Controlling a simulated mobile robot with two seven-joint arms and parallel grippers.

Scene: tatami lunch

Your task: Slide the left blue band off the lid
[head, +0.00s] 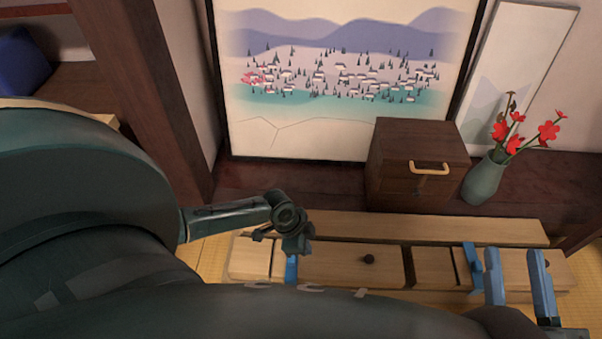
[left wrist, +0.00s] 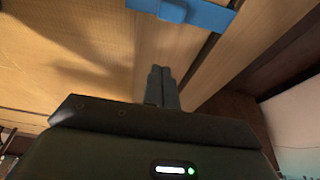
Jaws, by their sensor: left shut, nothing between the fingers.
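A long low wooden box (head: 520,232) lies across the lower part of the head view. Its pale wooden lid (head: 335,263) has a small dark knob (head: 369,259). The left blue band (head: 291,270) crosses the lid left of the knob, partly hidden by my arm; a blue band also shows at the top of the left wrist view (left wrist: 212,14). The right blue band (head: 472,264) is right of the knob. My left gripper (head: 300,243) is just above the left band, its fingers (left wrist: 162,72) shut and empty. My right gripper (head: 518,268) has its two blue-grey fingers apart over the box's right part.
A dark wooden chest (head: 405,165) with a yellow handle and a green vase (head: 484,178) of red flowers stand on the dark ledge behind the box. A landscape picture (head: 345,120) stands behind them. My left arm hides much of the lower left.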

